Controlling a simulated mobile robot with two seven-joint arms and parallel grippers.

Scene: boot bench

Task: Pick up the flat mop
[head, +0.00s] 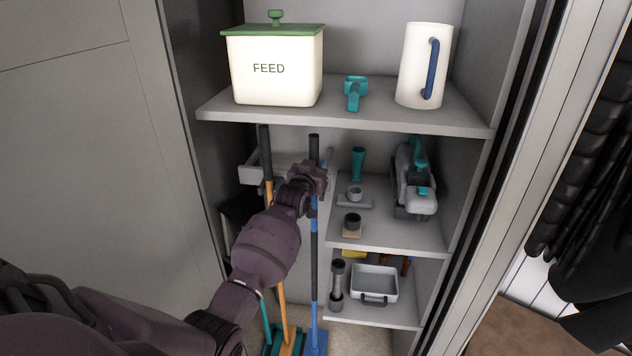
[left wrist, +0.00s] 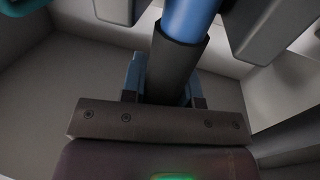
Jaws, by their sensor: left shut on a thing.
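The flat mop (head: 314,262) stands upright in the closet, with a blue and dark grey pole, a black top end and a blue foot on the floor. My left gripper (head: 316,178) is shut on the upper part of its pole. In the left wrist view the pole's blue section and dark sleeve (left wrist: 178,62) run between the fingers of my left gripper (left wrist: 163,82). My gripper hides a short stretch of the pole in the head view. My right gripper is not in view.
An orange-handled tool (head: 281,290) with a teal foot stands close left of the mop. Small shelves (head: 385,235) holding a grey-teal appliance (head: 414,185) and a tray (head: 374,283) are close on the right. A shelf (head: 375,118) with a FEED bin (head: 275,85) and white jug (head: 422,65) is above.

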